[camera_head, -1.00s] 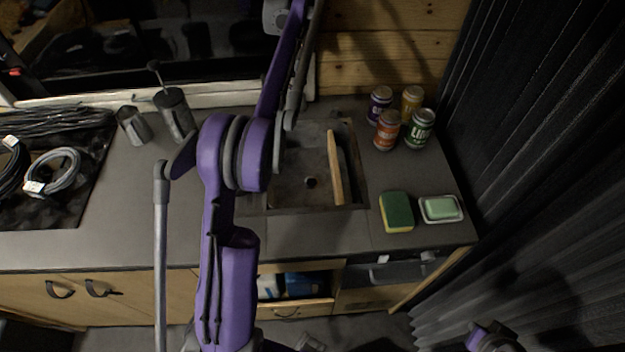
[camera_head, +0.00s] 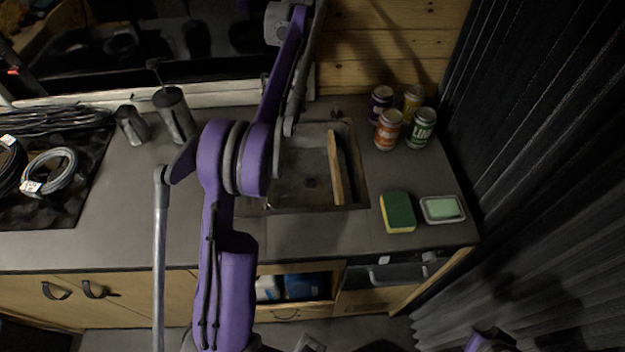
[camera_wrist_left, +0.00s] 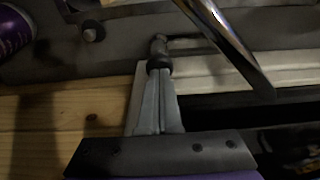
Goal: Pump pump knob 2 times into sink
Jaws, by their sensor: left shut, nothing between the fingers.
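The sink (camera_head: 288,200) is a dark recessed basin in the counter, partly hidden by my left arm in the head view. In the left wrist view my left gripper (camera_wrist_left: 158,68) is shut and empty, its dark fingertips together. Directly beyond the tips is a small grey upright piece (camera_wrist_left: 158,45), perhaps the pump knob; I cannot tell whether they touch. Another small dark knob (camera_wrist_left: 92,31) stands to its left, by the sink's edge. A shiny metal tube (camera_wrist_left: 225,40), probably the tap, slants across on the right.
A wooden board (camera_head: 335,170) leans in the sink. Several cans stand right of it, including an orange can (camera_head: 388,130). A sponge (camera_head: 397,212) and a soap dish (camera_head: 428,219) lie in front. Metal cups (camera_head: 175,115) and coiled cables (camera_head: 50,172) are left.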

